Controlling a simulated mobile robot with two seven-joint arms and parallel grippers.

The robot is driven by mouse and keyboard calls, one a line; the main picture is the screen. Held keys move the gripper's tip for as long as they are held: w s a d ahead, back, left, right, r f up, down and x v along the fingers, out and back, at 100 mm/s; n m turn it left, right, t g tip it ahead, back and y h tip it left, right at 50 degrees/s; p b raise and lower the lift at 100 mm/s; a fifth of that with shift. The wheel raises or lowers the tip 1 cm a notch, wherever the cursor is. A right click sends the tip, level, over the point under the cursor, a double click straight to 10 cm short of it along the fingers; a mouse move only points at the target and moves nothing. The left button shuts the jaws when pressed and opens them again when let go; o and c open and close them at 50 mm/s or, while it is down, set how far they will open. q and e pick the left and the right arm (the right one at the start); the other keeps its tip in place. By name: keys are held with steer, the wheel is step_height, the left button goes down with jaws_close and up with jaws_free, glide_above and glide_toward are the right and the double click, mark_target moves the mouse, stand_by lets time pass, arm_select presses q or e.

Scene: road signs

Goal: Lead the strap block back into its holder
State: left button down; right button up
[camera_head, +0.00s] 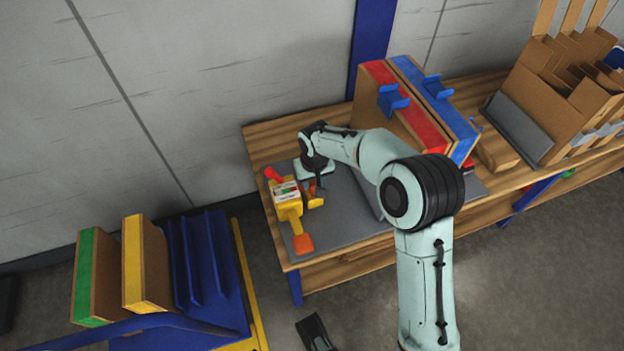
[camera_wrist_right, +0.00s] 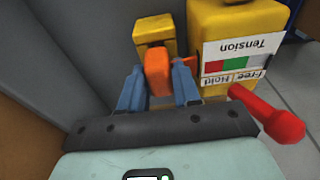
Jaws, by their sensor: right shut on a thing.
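The orange strap block (camera_wrist_right: 157,72) is between the two blue fingers of my right gripper (camera_wrist_right: 157,88), which is shut on it. A small yellow holder (camera_wrist_right: 153,28) stands directly behind the block; I cannot tell whether the block touches it or sits partly in it. The holder is beside a yellow tension box (camera_wrist_right: 225,20) with a printed label and a red lever (camera_wrist_right: 268,115). In the head view my right gripper (camera_head: 318,183) is low over the grey mat, right of the yellow box (camera_head: 287,196), and its fingers are hard to make out. My left gripper does not show.
An orange end piece (camera_head: 303,243) lies at the near end of a yellow strip. Red and blue trimmed cases (camera_head: 405,105) stand behind my right arm. A cardboard rack (camera_head: 560,90) is at the bench's right. A blue cart (camera_head: 205,270) with two cases is left. The grey mat (camera_head: 350,222) has bare room.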

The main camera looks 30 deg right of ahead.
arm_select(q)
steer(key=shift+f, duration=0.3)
arm_select(e)
steer(key=shift+f, duration=0.45)
steer(key=o, duration=0.9)
steer(key=shift+o, duration=0.2)
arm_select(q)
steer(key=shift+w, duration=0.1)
arm_select(e)
steer(key=shift+r, duration=0.35)
arm_select(q)
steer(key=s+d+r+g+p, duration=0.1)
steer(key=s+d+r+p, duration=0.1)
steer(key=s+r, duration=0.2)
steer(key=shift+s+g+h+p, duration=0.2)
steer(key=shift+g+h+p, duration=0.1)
steer(key=shift+p, duration=0.05)
arm_select(e)
step_height(320, 180, up, 13)
steer(key=s, duration=0.2)
steer(key=shift+a+f, duration=0.2)
